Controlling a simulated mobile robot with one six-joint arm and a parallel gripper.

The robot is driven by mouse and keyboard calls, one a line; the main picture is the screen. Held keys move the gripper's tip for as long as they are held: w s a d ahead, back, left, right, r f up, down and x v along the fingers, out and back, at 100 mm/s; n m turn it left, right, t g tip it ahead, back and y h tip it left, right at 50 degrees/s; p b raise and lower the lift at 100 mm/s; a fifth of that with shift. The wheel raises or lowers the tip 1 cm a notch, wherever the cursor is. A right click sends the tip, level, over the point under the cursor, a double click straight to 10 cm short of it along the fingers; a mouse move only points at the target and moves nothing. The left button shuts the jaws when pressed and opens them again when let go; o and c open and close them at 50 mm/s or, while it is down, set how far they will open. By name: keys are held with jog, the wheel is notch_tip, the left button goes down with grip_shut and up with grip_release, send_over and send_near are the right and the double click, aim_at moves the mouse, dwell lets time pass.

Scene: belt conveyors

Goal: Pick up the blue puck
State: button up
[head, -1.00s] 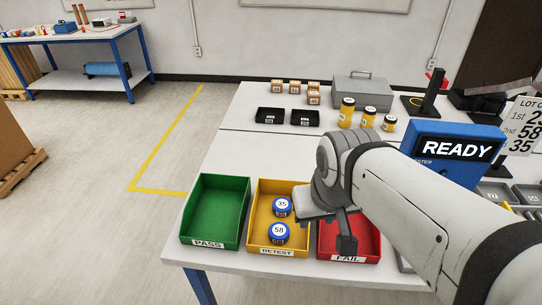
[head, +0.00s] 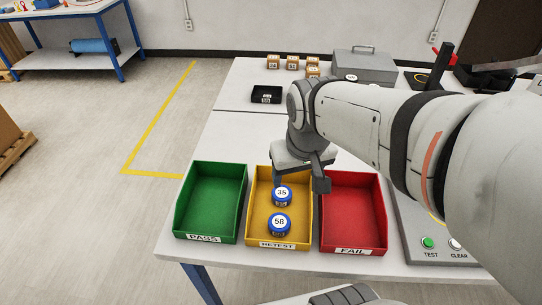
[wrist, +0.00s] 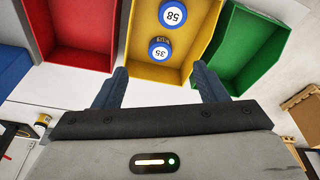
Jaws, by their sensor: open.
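Two blue pucks stand in the yellow RETEST bin (head: 262,232). The puck marked 35 (head: 282,196) is nearer the back, and the puck marked 58 (head: 279,225) is in front of it. In the wrist view the 35 puck (wrist: 160,50) is nearer my fingers and the 58 puck (wrist: 173,14) is farther off, at the top edge. My gripper (head: 298,183) is over the back part of the yellow bin, close to the 35 puck. In the wrist view its two fingers (wrist: 160,88) are apart with nothing between them.
The green PASS bin (head: 214,197) is left of the yellow bin and the red FAIL bin (head: 352,205) is right. A panel with TEST and CLEAR buttons (head: 441,244) lies farther right. Small boxes (head: 292,63), a black tray (head: 266,94) and a grey case (head: 363,66) stand behind.

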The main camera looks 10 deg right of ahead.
aim_at(282, 194)
jog(key=shift+o, duration=1.3)
jog(key=w+f+g+b, duration=0.1)
jog(key=w+f, duration=0.2)
jog(key=f, duration=0.1)
jog(key=w+f+b, duration=0.1)
jog(key=w+f, duration=0.3)
jog(key=w+f+n+g+b, duration=0.1)
jog(key=w+f, duration=0.2)
jog(key=f, duration=0.1)
jog(key=shift+w+a+f+g, duration=0.2)
jog(key=shift+w+f+g, duration=0.1)
jog(key=shift+w, duration=0.05)
jog(key=f, duration=0.5)
jog(key=f+p, duration=0.1)
jog(key=f, duration=0.2)
jog(key=shift+s+d, duration=0.1)
jog(key=shift+d, duration=0.2)
jog(key=shift+c, duration=0.6)
jog(key=shift+r, duration=0.1)
jog(key=c, duration=1)
jog(key=shift+o, duration=0.2)
